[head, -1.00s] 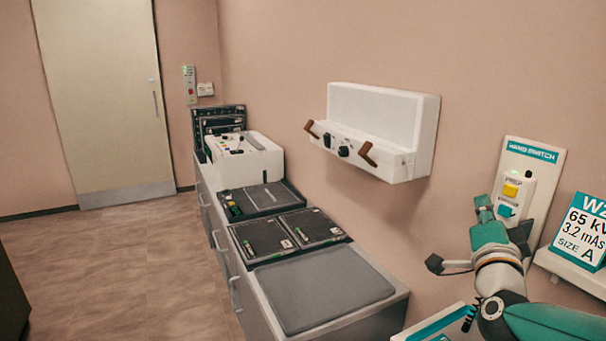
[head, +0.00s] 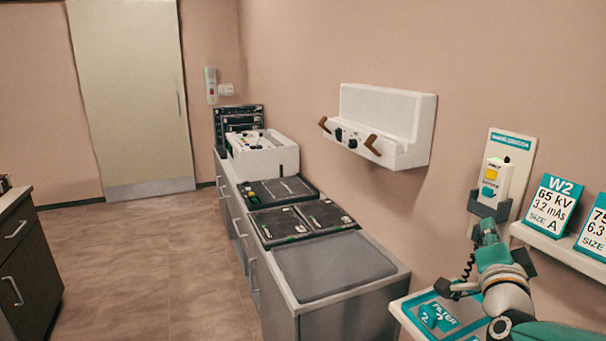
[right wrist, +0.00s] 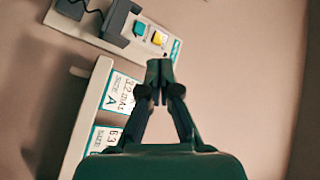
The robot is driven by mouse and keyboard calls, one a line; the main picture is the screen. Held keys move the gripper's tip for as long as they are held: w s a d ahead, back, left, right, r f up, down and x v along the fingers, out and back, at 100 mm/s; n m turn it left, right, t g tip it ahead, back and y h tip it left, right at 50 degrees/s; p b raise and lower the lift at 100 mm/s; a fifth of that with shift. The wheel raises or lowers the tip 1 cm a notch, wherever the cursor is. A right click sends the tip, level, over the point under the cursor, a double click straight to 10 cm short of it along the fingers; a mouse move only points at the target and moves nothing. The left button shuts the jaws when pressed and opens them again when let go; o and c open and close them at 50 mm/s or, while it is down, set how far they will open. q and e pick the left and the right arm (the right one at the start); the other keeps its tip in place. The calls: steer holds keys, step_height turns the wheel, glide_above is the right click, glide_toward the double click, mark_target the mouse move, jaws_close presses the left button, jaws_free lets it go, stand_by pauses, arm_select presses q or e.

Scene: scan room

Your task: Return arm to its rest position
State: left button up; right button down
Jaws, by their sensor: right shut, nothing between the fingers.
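My right gripper (head: 484,233) is at the lower right of the head view, just below the hand switch (head: 493,178) on the wall. In the right wrist view its fingers (right wrist: 160,78) are closed together with nothing between them. The hand switch, with a yellow and a teal button, sits in its dark holder on a white wall plate, and it also shows in the right wrist view (right wrist: 145,35). A gap to the wall plate cannot be judged exactly. My left gripper is out of view.
A shelf with a W2 card (head: 552,207) stands right of the switch. A filter tray (head: 437,312) lies below the gripper. A counter (head: 335,268) with dark panels runs along the wall under a white wall unit (head: 385,125). Floor (head: 150,250) at left is clear.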

steer(key=w+a+f+n+g+y, duration=0.1)
steer(key=a+f+n+y, duration=0.15)
steer(key=f, duration=0.45)
steer(key=w+a+f+n+g+y, duration=0.1)
steer(key=a+f+g, duration=0.15)
steer(key=f, duration=0.45)
steer(key=s+a+f+n+g+y+p, duration=0.1)
steer(key=s+a+f+n+g+y, duration=0.2)
steer(key=f, duration=0.8)
steer(key=s+a+f+n+g+y+p, duration=0.15)
steer(key=s+a+f, duration=0.35)
steer(key=f, duration=0.6)
steer(key=s+a+f+n+g+y, duration=0.1)
steer(key=s+a+f+g, duration=0.2)
steer(key=s+f, duration=0.2)
steer(key=s+a+f+n+g+y, duration=0.1)
steer(key=s+f, duration=0.4)
steer(key=s, duration=0.5)
steer(key=s+a+f+n+g+p, duration=0.1)
steer(key=s+a+f+g, duration=0.3)
steer(key=s, duration=0.4)
steer(key=shift+a+f+n+g+y, duration=0.3)
steer(key=shift+f+n+g+y, duration=0.1)
steer(key=shift+f+n+g, duration=0.45)
